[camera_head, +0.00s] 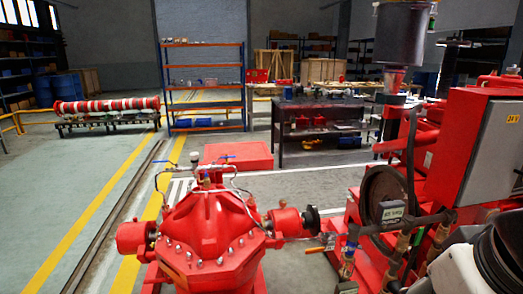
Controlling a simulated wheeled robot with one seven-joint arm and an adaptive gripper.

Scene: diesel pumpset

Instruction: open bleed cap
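The red pump (208,235) stands at the lower middle of the head view, with thin metal tubes running over its top. A small fitting (205,183) sits at the crown of the casing among these tubes, and blue-handled valves (195,158) show just above. I cannot tell for sure which of these small parts is the bleed cap. My gripper is not in view; only a white and black link of my own arm shows at the lower right corner.
A red engine skid with pipes and a grey-faced control cabinet (493,150) fills the right side. A dark workbench (310,133) and a blue-orange shelf (205,85) stand behind the pump. The floor at left is clear, with yellow lines.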

